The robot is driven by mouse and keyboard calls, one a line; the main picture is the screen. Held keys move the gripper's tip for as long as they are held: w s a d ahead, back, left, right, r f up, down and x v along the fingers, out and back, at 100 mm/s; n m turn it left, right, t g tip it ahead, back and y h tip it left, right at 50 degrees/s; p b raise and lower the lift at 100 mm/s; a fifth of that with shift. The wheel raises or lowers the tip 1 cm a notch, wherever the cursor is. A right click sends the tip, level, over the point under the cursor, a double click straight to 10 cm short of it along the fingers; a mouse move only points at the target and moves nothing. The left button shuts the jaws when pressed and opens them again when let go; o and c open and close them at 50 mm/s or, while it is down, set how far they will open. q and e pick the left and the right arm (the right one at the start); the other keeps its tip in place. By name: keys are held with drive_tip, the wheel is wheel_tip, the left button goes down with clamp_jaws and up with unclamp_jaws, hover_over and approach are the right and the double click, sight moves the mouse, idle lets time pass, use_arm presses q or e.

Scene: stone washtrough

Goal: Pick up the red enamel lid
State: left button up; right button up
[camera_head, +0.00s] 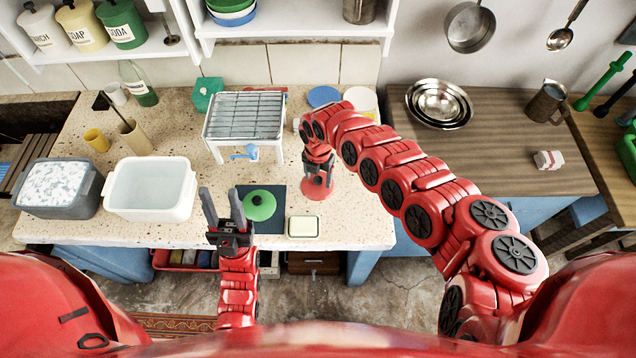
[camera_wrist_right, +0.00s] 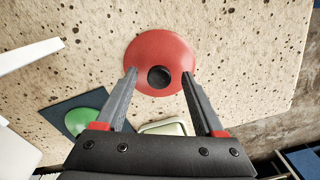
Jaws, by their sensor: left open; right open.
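The red enamel lid (camera_head: 322,207) lies on the speckled stone counter, right of the dark mat, partly hidden by my right gripper (camera_head: 318,178). In the right wrist view the red lid (camera_wrist_right: 160,47) shows whole, with a black knob (camera_wrist_right: 159,77) on top. My right gripper (camera_wrist_right: 158,82) is open and points down at it, its two fingers either side of the knob. I cannot tell whether the fingers touch the lid. My left gripper (camera_head: 222,205) is open and empty, above the counter's front edge, left of the green lid.
A green lid (camera_head: 259,206) lies on the dark mat (camera_head: 276,224). A cream soap dish (camera_head: 303,227) sits in front of the red lid. A washboard-like rack (camera_head: 243,117) stands behind. A white basin (camera_head: 150,188) and grey basin (camera_head: 62,190) stand left.

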clamp_jaws()
drive_tip(key=shift+r, duration=0.15)
idle(0.4)
